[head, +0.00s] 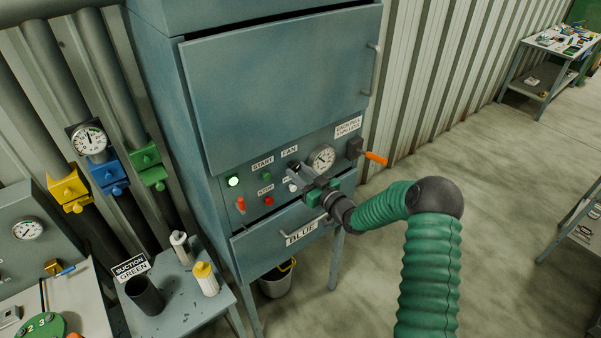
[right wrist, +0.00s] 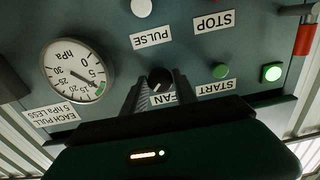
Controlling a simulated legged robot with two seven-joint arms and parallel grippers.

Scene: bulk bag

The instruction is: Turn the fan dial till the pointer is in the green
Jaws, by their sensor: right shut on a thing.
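The fan dial (right wrist: 159,76) is a small black knob on the blue-grey cabinet's control panel, above the FAN label in the upside-down right wrist view. My right gripper (right wrist: 157,86) is shut on it, one finger on each side. In the head view my right gripper (head: 297,174) covers the dial. The round white hPa gauge (right wrist: 77,70) has a short green band at its lower right edge in the wrist view. Its dark pointer seems to lean toward that side; I cannot tell whether it is in the green. The gauge (head: 322,158) also shows in the head view. My left gripper is out of view.
Near the dial are the START button (right wrist: 220,71), a lit green lamp (right wrist: 271,73) and a white PULSE button (right wrist: 141,7). An orange-handled lever (head: 375,158) sticks out right of the gauge. A drawer (head: 285,232) lies below the panel. A side table (head: 185,290) stands at the left.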

